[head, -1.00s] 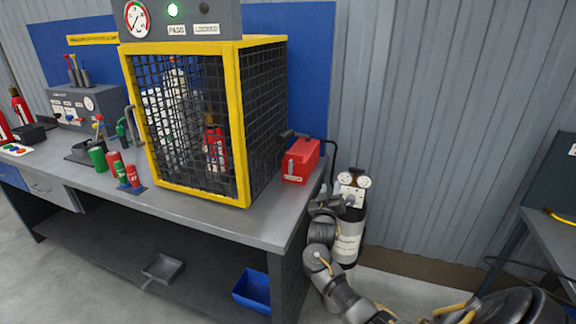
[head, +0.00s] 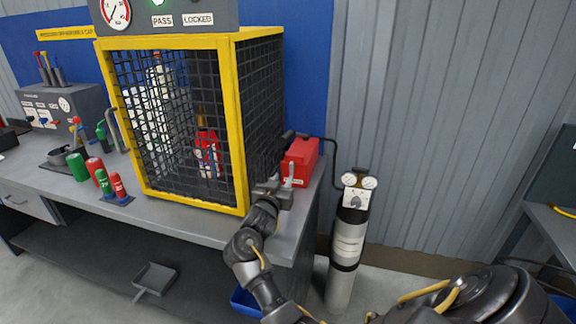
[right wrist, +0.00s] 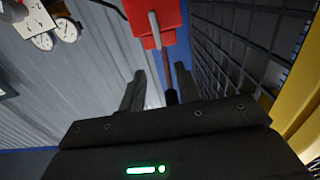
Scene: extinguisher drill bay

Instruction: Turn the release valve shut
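A red box (head: 302,156) stands on the bench's right end beside the cage. It also shows at the top of the right wrist view (right wrist: 170,12), with a grey lever (right wrist: 154,30) on its face; I take this for the release valve, though no label is readable there. My right gripper (head: 279,180) is just in front of the box. In the right wrist view its two fingers (right wrist: 160,88) are apart, pointing toward the box, with the lever beyond the fingertips. No contact is visible. My left gripper is not in view.
The yellow-framed mesh cage (head: 229,120) stands close on the left. A gas cylinder (head: 345,245) with two gauges and a knob panel (head: 356,198) stands right of the bench (head: 180,214). A black hose (head: 331,165) runs between box and cylinder.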

